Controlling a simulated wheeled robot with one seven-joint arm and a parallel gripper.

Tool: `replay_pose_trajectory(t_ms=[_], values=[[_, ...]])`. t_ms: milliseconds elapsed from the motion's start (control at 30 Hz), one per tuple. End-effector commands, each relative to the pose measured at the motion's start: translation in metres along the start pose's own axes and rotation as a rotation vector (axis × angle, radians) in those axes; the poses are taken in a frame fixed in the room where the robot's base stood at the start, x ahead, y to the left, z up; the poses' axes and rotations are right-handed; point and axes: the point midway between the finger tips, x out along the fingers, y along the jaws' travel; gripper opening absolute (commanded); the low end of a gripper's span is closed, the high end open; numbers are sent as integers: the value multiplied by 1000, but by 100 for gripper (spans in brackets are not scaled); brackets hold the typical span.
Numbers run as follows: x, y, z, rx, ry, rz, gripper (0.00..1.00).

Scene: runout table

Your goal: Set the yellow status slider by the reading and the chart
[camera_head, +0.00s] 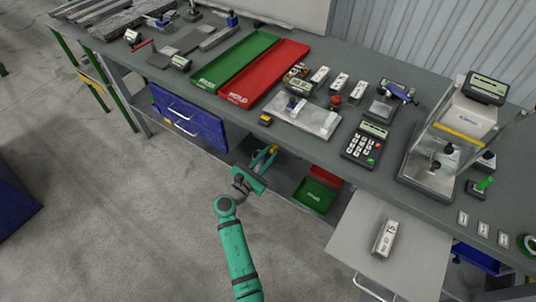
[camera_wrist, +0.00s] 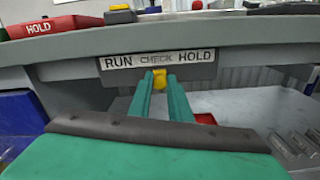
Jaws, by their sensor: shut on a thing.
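The yellow status slider (camera_wrist: 160,75) sits on the table's front edge, below a white label strip (camera_wrist: 157,59) reading RUN, CHECK, HOLD from left to right. It is under the word CHECK. My gripper (camera_wrist: 160,84) has its two green fingers shut on the slider, one on each side. In the head view my gripper (camera_head: 268,157) is at the front edge of the table, below the tabletop. Several instruments with displays stand on the table, including a balance (camera_head: 486,87) and a keypad unit (camera_head: 366,143). Their readings are too small to make out.
A green tray (camera_head: 237,60) and a red tray (camera_head: 262,75) lie on the tabletop (camera_head: 330,165). A blue drawer unit (camera_head: 188,115) hangs left of my gripper. Open floor lies in front.

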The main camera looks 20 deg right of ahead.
Motion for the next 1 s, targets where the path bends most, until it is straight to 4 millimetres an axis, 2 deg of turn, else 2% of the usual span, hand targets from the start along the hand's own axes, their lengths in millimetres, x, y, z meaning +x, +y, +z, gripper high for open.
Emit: replay_pose_trajectory(t_ms=[200, 333, 700, 733, 800, 1000], values=[[0, -40, 8, 0, 1, -4, 0], [-1, -57, 12, -1, 1, -2, 0], [0, -62, 14, 0, 0, -1, 0], [0, -62, 14, 0, 0, -1, 22], [0, -62, 14, 0, 0, 0, 37], [0, -62, 14, 0, 0, -1, 37]])
